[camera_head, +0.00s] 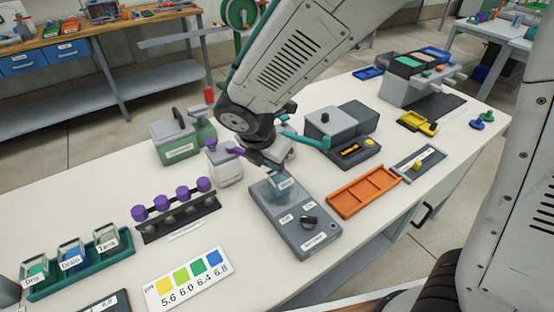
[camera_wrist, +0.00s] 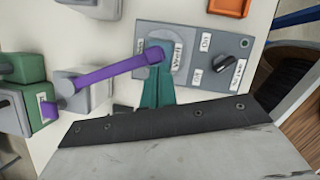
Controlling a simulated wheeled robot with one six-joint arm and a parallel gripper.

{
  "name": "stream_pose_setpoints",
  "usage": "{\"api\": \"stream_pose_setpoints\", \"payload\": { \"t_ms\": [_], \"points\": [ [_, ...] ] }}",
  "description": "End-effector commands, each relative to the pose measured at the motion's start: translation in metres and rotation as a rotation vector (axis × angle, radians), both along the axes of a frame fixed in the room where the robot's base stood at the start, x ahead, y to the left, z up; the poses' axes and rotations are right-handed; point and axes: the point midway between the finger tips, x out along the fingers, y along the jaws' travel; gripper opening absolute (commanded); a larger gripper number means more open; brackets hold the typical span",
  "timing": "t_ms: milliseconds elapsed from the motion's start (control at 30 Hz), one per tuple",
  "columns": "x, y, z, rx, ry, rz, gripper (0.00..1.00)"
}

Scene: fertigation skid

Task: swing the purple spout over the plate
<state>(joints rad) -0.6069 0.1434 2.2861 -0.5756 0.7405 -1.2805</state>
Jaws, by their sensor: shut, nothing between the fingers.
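The purple spout (camera_wrist: 105,72) runs in the wrist view from a grey block (camera_wrist: 82,93) at the left to the grey plate unit (camera_wrist: 190,38). Its far end lies over the plate unit's left part, by a round spot with a label. My gripper (camera_wrist: 157,72) shows as teal fingers, shut and empty, close to that end of the spout; whether they touch it I cannot tell. In the head view, the plate unit (camera_head: 300,243) has a dark knob, and my wrist hides most of the spout (camera_head: 239,151).
An orange tray (camera_head: 362,192) lies right of the plate unit. Grey boxes (camera_head: 342,125) stand behind it. A rack with purple knobs (camera_head: 178,215), a pH colour card (camera_head: 188,278) and a green bin rack (camera_head: 78,262) are at the left. A green container (camera_head: 180,137) stands behind.

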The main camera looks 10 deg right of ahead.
Motion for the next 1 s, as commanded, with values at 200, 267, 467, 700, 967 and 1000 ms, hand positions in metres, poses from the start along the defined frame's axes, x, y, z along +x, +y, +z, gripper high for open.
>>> {"api": "stream_pose_setpoints", "payload": {
  "t_ms": [200, 267, 467, 700, 967, 1000],
  "points": [
    [0.001, -0.002, 0.000, -0.001, 0.000, -0.003, 0.00],
    [0.001, -0.002, 0.000, -0.001, 0.000, -0.003, 0.00],
    [0.001, 0.003, 0.000, -0.001, 0.000, -0.001, 0.00],
    [0.001, 0.014, 0.000, -0.001, 0.000, -0.001, 0.00],
    [-0.008, 0.024, 0.000, -0.001, 0.000, -0.004, 0.00],
    [-0.012, 0.028, 0.000, -0.001, 0.000, -0.004, 0.00]
  ]
}}
